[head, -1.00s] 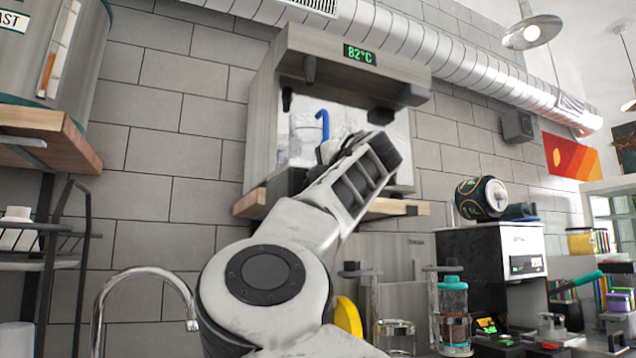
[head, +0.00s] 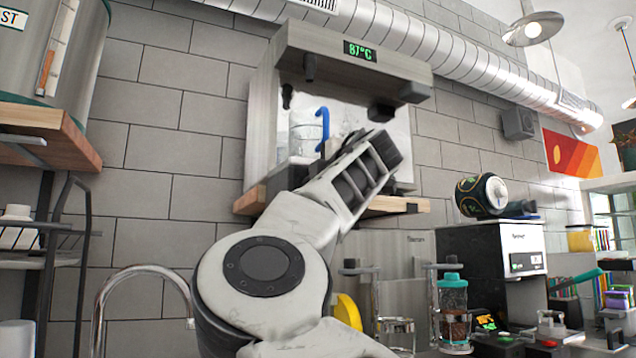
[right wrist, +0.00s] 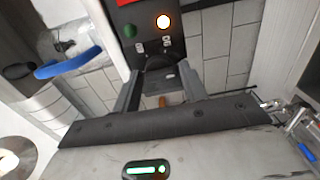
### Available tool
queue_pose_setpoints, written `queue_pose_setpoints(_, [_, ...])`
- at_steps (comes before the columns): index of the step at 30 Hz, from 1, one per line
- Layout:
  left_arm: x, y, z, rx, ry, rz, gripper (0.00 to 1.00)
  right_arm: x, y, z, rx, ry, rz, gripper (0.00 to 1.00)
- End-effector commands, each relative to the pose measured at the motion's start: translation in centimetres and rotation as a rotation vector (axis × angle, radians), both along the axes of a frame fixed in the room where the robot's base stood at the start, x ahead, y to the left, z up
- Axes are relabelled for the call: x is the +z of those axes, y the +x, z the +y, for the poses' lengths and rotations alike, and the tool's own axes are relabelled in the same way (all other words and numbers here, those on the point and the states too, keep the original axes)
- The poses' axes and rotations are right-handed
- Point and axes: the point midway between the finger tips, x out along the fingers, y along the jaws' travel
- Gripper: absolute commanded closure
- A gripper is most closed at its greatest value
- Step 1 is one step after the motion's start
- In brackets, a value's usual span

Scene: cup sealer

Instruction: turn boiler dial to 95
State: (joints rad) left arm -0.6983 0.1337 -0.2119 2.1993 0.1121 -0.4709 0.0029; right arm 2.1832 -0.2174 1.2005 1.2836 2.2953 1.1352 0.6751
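The boiler (head: 262,125) is a wall-mounted unit whose green display (head: 360,51) reads 87°C. My right arm reaches up in front of it, with the right gripper at its lower front; the arm hides the dial in the head view. In the right wrist view a dark round dial (right wrist: 162,64) sits on a black panel, below a green and a lit orange light. My right gripper (right wrist: 160,88) has one finger on each side of the dial and appears closed on it. My left gripper is not in view.
A blue handle (head: 322,128) stands beside the gripper, also seen in the right wrist view (right wrist: 75,62). A wooden shelf (head: 395,206) lies below the boiler. A faucet (head: 140,272) is at lower left; a coffee machine (head: 490,255) is at right.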

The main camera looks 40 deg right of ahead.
Motion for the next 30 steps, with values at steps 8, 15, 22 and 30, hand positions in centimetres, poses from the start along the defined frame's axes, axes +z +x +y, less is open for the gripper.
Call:
queue_pose_setpoints(8, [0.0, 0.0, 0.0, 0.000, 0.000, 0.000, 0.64, 0.0, 0.0, 0.0, 0.000, -0.001, 0.000, 0.45])
queue_pose_setpoints(15, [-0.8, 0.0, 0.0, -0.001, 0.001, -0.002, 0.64, -0.1, -1.7, 0.6, 0.001, -0.002, -0.004, 0.45])
queue_pose_setpoints(22, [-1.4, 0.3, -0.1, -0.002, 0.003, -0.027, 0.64, -0.2, -6.9, 2.2, -0.001, -0.004, -0.005, 0.45])
queue_pose_setpoints(30, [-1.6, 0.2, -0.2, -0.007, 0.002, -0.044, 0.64, -0.1, -12.6, 4.0, 0.000, -0.001, -0.004, 0.45])
